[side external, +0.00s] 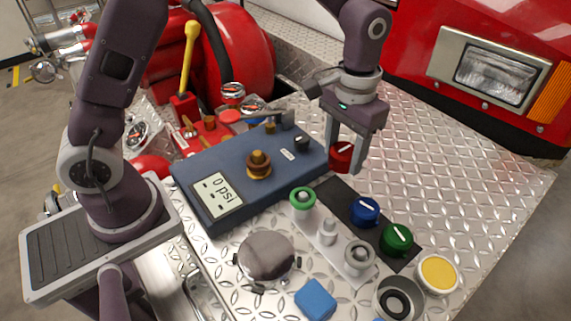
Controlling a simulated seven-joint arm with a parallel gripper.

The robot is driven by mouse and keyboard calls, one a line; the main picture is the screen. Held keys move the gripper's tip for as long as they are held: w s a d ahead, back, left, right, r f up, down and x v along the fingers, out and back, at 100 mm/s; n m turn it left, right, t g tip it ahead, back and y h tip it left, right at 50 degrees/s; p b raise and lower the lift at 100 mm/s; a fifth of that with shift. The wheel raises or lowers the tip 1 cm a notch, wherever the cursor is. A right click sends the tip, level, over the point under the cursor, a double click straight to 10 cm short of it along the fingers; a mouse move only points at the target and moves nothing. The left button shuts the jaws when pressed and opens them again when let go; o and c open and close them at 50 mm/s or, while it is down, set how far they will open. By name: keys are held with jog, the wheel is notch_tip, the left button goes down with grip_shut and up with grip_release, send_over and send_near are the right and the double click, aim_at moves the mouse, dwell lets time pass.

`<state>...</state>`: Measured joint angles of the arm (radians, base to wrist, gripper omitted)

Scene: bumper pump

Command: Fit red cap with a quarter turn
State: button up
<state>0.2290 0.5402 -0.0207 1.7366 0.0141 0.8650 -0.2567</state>
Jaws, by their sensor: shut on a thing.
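My gripper (346,158) points down and is shut on the red cap (341,154), which has a white mark on its top. It holds the cap near the far end of a dark mat (336,186), by the blue panel's right corner. Whether the cap clears the surface is hard to tell. A blue cap (364,210) and a green cap (396,239) sit on the mat. Left of the mat, a pale strip bears a green-ringed fitting (302,198), a small silver fitting (327,231) and a larger silver fitting (359,255).
A blue panel (235,165) with a psi display (217,197) and brass knob (258,163) lies left. In front are a round grey lid (267,255), blue block (316,299), yellow-topped tin (437,273) and grey ring (398,298). Tread plate (460,170) at right is clear.

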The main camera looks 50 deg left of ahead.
dwell(0.5)
jog(key=s+a+r+n, duration=0.4)
jog(key=a+n, duration=0.2)
jog(key=n, duration=1.1)
send_near(257, 153)
jog(key=shift+w+d+f, duration=0.15)
jog(key=shift+w+f, duration=0.1)
jog(key=shift+w, duration=0.2)
jog(key=shift+s+a+n, duration=0.2)
jog(key=shift+s+n, duration=0.15)
jog(key=shift+n, duration=0.05)
jog(key=shift+s+f, duration=0.1)
jog(key=shift+f, duration=2.25)
jog(key=shift+f, duration=1.6)
